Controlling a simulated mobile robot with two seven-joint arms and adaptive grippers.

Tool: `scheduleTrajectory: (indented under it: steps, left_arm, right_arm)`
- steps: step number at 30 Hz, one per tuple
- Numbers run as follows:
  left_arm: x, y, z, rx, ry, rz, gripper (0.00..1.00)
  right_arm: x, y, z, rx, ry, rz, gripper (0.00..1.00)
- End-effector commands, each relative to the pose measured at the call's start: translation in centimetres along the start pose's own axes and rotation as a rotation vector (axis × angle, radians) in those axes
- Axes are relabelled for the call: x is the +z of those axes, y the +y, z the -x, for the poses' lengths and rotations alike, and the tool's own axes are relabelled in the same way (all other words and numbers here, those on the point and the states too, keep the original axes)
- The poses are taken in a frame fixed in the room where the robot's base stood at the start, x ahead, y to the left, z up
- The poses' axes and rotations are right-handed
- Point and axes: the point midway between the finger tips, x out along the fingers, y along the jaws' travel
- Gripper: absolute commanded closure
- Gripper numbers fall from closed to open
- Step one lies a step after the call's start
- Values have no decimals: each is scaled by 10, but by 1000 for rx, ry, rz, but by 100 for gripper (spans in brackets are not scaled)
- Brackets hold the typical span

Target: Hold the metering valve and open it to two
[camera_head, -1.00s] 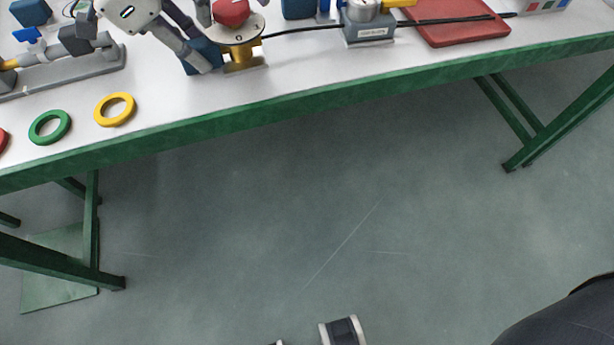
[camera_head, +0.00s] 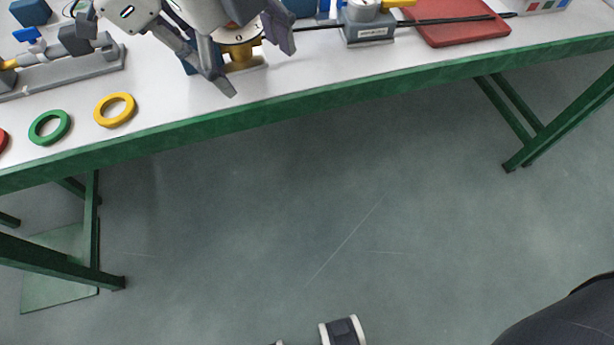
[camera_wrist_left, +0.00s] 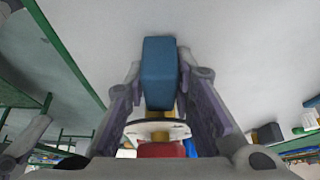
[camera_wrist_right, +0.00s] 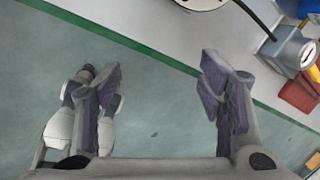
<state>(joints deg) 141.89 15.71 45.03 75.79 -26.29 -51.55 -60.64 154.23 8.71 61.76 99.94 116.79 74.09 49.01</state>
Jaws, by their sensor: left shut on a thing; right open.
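The metering valve (camera_head: 241,57) stands at the table's front edge, with a gold body and a round pale dial plate. In the left wrist view the dial plate (camera_wrist_left: 158,129) lies below a blue block (camera_wrist_left: 160,75), with a red knob (camera_wrist_left: 162,150) beyond it. My left gripper (camera_wrist_left: 160,85) is shut on the blue block at the valve.
Yellow (camera_head: 115,110) and green (camera_head: 50,127) rings lie to the left, near a grey fixture (camera_head: 70,75). A grey gauge box (camera_head: 367,30) with a black cable stands to the right, beside a red board (camera_head: 457,25). The table front between is clear.

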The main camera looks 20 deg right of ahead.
Motion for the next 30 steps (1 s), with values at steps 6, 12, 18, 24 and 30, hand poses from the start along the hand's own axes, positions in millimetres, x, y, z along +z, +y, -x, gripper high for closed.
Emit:
scheduleTrajectory:
  steps: [6,12,18,24,30]
  left_arm:
    - [0,0,0,1,-1,-1,100]
    - [0,0,0,1,-1,-1,100]
    - [0,0,0,1,-1,-1,100]
    - [0,0,0,1,0,0,100]
    - [0,0,0,1,0,0,100]
  right_arm:
    - [-35,22,-41,-119,96,30,37]
    - [-68,36,-76,-230,154,69,37]
    - [-66,50,-126,-196,78,265,37]
    - [-77,40,-176,-198,48,537,37]
    - [-93,38,-209,-183,30,758,37]
